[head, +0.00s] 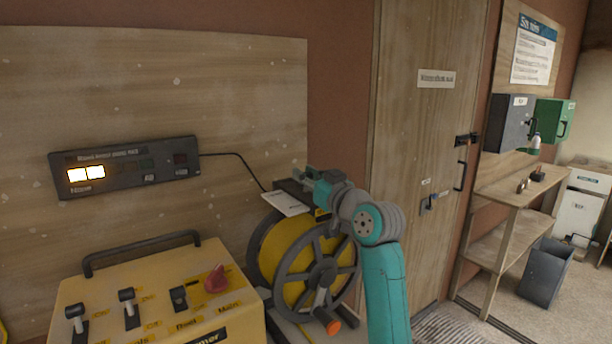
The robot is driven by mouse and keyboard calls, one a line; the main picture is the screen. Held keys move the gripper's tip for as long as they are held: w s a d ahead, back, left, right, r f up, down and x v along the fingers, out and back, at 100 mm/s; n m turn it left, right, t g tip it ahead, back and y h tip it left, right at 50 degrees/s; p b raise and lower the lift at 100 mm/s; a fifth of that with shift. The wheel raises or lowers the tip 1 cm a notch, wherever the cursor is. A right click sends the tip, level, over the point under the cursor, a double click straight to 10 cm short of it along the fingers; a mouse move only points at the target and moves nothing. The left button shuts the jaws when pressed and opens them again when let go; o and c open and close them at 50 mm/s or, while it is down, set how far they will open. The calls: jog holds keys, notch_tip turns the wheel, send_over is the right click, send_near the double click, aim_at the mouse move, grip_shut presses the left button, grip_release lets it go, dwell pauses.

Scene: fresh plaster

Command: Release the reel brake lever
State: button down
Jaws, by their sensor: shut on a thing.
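The hose or cable reel (300,262) has a yellow drum, a dark spoked wheel and a crank with an orange-tipped handle (328,322). It stands right of the yellow control box. My gripper (304,182), teal and dark grey, is at the top of the reel, reaching in from the right. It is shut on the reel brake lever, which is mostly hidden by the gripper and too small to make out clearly. A pale label plate (287,203) lies just below the gripper.
The yellow box (165,300) with switches, a red knob and a raised handle is at front left. A wall display (125,165) has two lit windows. A wooden door (425,140) is behind my arm. Shelves (500,235) and a grey bin (545,272) stand right.

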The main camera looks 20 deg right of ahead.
jog(key=c, duration=0.9)
grip_release()
jog(key=v, duration=1.2)
